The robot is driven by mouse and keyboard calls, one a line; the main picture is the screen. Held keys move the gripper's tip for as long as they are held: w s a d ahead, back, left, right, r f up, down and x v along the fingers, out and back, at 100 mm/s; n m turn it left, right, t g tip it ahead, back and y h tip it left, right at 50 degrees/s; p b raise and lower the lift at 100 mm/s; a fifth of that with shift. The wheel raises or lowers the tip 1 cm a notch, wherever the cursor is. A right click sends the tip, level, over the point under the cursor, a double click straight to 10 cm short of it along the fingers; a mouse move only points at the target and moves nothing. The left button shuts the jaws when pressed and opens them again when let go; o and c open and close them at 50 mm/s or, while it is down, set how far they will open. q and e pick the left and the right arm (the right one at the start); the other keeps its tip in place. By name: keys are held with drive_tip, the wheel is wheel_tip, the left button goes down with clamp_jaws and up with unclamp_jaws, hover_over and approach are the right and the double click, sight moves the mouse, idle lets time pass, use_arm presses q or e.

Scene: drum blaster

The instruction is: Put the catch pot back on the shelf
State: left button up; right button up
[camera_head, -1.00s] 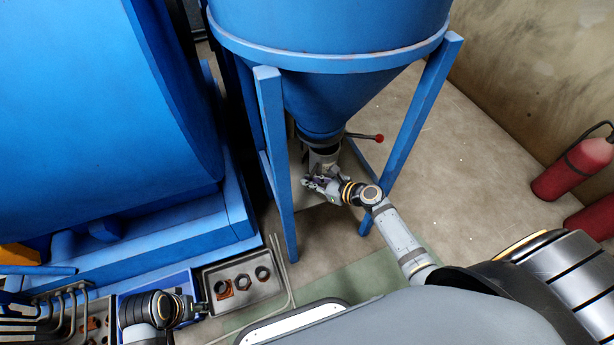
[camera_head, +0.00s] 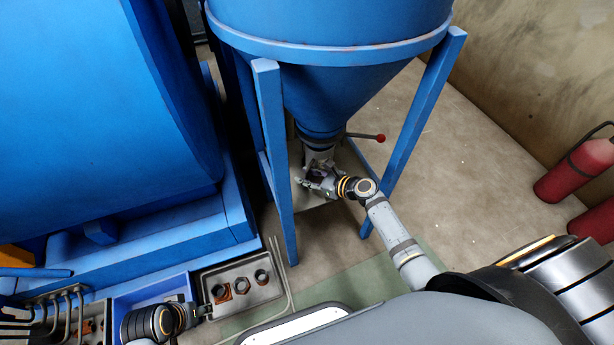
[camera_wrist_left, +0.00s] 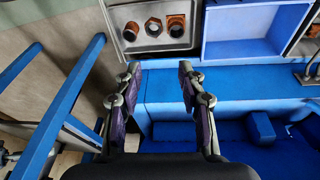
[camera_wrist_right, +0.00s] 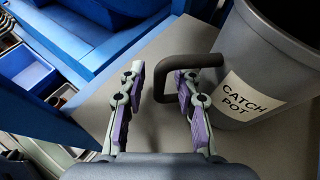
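The catch pot (camera_wrist_right: 262,70), a grey round pot with a white label, stands upright on a flat grey plate (camera_wrist_right: 90,108) in the right wrist view. I take this plate for the shelf. In the head view the pot is mostly hidden under the hopper outlet. My right gripper (camera_wrist_right: 162,82), also in the head view (camera_head: 304,174), is open. The pot's black loop handle (camera_wrist_right: 190,61) reaches between its spread fingers; no firm grip shows. My left gripper (camera_wrist_left: 160,84) is open and empty, away from the pot.
The blue hopper (camera_head: 330,75) stands on blue legs (camera_head: 413,130) around my right gripper. A lever with a red knob (camera_head: 380,138) sticks out right of the outlet. A grey tray of fittings (camera_wrist_left: 152,42) and a blue bin (camera_wrist_left: 250,52) are beside my left gripper. Fire extinguishers (camera_head: 565,172) stand far right.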

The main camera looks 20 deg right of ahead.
drive_tip(key=shift+r, duration=0.1)
drive_tip(key=p+v, duration=0.2)
drive_tip(key=v, duration=0.4)
drive_tip(key=shift+s+d+r, duration=0.2)
drive_tip(key=shift+s, duration=0.1)
use_arm(q)
drive_tip(key=shift+s+a+r+g+y+p, duration=0.1)
drive_tip(key=shift+a+g+y+p, duration=0.1)
drive_tip(key=shift+a+g+p, duration=0.2)
drive_tip(key=shift+s+a+r+g+y+p, duration=0.1)
drive_tip(key=shift+a+g+y+p, duration=0.15)
drive_tip(key=shift+a, duration=0.2)
use_arm(e)
drive_tip(key=v, duration=0.5)
drive_tip(key=shift+s, duration=0.1)
